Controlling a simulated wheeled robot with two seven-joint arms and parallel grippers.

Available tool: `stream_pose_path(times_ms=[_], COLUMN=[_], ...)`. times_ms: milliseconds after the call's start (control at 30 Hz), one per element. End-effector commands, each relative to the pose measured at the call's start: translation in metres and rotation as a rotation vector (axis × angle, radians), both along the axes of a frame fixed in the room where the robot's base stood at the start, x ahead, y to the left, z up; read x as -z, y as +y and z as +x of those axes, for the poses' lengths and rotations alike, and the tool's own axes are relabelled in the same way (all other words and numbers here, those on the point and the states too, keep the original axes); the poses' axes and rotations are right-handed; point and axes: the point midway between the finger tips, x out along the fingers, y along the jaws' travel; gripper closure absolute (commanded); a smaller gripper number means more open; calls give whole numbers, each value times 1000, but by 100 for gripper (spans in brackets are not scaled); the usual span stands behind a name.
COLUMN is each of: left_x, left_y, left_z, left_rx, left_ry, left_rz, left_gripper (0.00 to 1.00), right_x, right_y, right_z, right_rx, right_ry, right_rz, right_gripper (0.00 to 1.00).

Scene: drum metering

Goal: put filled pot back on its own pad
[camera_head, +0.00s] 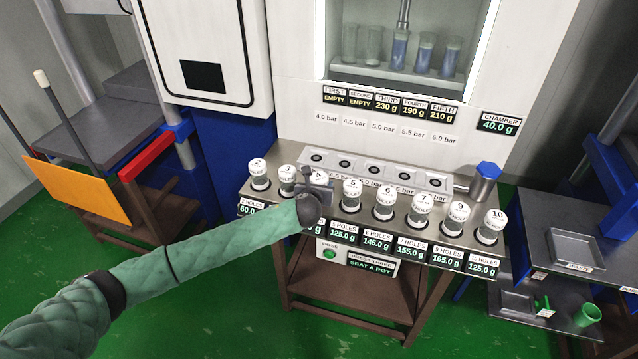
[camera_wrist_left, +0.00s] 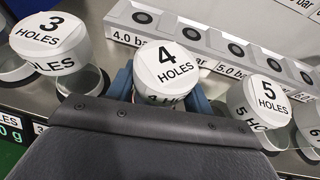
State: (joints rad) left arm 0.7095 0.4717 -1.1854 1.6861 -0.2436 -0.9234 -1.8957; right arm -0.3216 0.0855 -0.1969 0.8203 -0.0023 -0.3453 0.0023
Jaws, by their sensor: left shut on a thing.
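The pot marked 4 HOLES (camera_head: 318,177) has a white lid and stands upright in the front row, between the 3 HOLES pot (camera_head: 288,176) and the 5 HOLES pot (camera_head: 351,190). My left gripper (camera_head: 318,190) is shut on it, coming from the front. In the left wrist view the blue fingers of my left gripper (camera_wrist_left: 166,92) flank the 4 HOLES pot (camera_wrist_left: 166,66). The pot's base and the pad under it are hidden by my gripper, so I cannot tell whether it touches. My right gripper is not in view.
Several other numbered pots stand close on both sides along the steel counter (camera_head: 262,205). Behind them is a row of sloped pressure stations (camera_head: 373,170). A blue-capped post (camera_head: 485,180) stands at the right. A display (camera_head: 371,262) reads SEAT A POT; the chamber display (camera_head: 497,125) reads 40.0 g.

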Motion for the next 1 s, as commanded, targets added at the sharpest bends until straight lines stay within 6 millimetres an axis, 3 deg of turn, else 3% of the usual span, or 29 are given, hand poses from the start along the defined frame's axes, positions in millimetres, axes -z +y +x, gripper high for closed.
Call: stream_pose_path(times_ms=[267,300,400,733,867,933,1000], left_x=[1,2,2,-1,-2,-5,-10], left_y=[0,0,0,0,2,4,7], left_z=[0,0,0,0,-10,-19,-31], left_rx=[0,0,0,0,0,1,1], left_ry=[-1,0,0,0,0,0,-1], left_rz=[0,0,0,-1,-1,-2,-1], left_gripper=[89,45,27,27,27,27,27], right_x=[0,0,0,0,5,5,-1], right_y=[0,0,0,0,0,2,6], right_z=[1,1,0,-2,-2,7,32], right_rx=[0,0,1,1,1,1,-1], right_ry=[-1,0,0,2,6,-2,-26], right_rz=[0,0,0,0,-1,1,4], right_gripper=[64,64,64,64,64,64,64])
